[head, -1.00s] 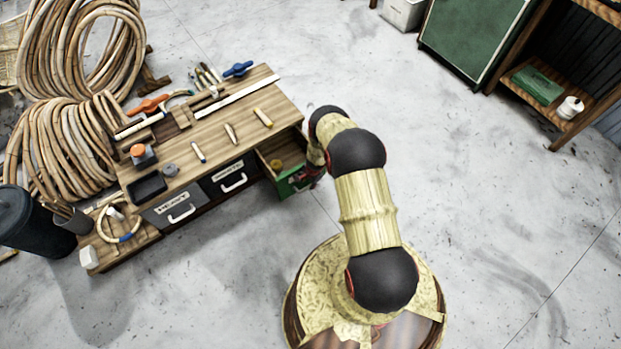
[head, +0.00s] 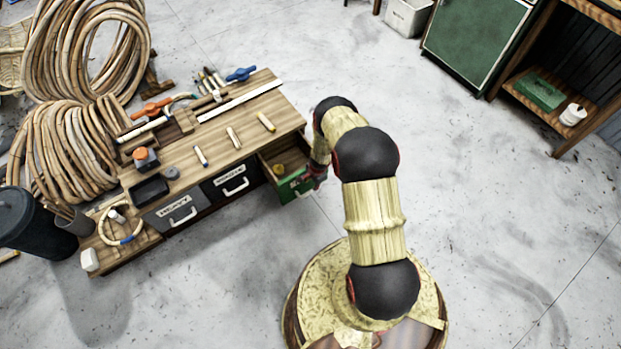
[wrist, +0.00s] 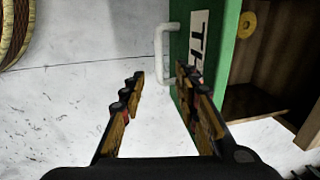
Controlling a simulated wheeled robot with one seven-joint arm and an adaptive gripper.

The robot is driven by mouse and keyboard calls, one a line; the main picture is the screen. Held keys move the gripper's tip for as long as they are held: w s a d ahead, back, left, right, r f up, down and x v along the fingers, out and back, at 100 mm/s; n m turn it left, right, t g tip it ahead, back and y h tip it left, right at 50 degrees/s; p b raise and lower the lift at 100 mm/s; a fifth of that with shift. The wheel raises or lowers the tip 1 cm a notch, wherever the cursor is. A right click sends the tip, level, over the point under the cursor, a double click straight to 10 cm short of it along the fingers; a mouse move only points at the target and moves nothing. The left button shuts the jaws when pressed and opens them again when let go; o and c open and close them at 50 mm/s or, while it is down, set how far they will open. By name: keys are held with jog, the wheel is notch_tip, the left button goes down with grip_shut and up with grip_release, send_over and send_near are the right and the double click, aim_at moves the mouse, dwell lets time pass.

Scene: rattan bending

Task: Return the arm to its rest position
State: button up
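My arm (head: 375,215) reaches from my base up and over to the bench's right end. My gripper (wrist: 160,90) is open and empty in the wrist view, its two fingers well apart. The white handle (wrist: 163,52) of the green drawer (wrist: 190,45) shows beyond the fingertips. The right finger overlaps the drawer front in the picture; whether it touches cannot be told. In the head view, the green drawer (head: 296,186) stands pulled out, with a small yellow round piece (head: 279,169) inside.
The wooden bench (head: 225,120) carries loose pieces, tools and a black tray (head: 149,189). Its grey drawer (head: 176,214) and black drawer (head: 232,182) are shut. Rattan coils (head: 65,150) stand at left. A green cabinet (head: 475,40) stands back right. Open floor lies right of my arm.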

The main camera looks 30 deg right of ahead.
jog(key=s+a+r+n+g+y, duration=0.3)
jog(key=s+a, duration=0.5)
jog(key=s+a+r+n+g, duration=0.15)
jog(key=r+n, duration=0.25)
jog(key=r, duration=1.4)
jog(key=s+a+r+n, duration=0.1)
jog(key=a+r+n, duration=0.25)
jog(key=r, duration=1.45)
jog(key=s+a+r+n+t+h, duration=0.1)
jog(key=s+r, duration=0.4)
jog(key=r, duration=0.7)
jog(key=s+a+r+n+t+h, duration=0.1)
jog(key=s+a+r+n+t, duration=0.2)
jog(key=r, duration=0.9)
jog(key=s+a+r+n+t+h, duration=0.1)
jog(key=s+a+r+n+t, duration=0.1)
jog(key=s+r, duration=0.6)
notch_tip(320, 180, up, 4)
jog(key=shift+a+n+t, duration=0.25)
jog(key=shift+n+t, duration=0.2)
jog(key=shift+t, duration=0.5)
jog(key=shift+o, duration=0.9)
jog(key=shift+s, duration=0.1)
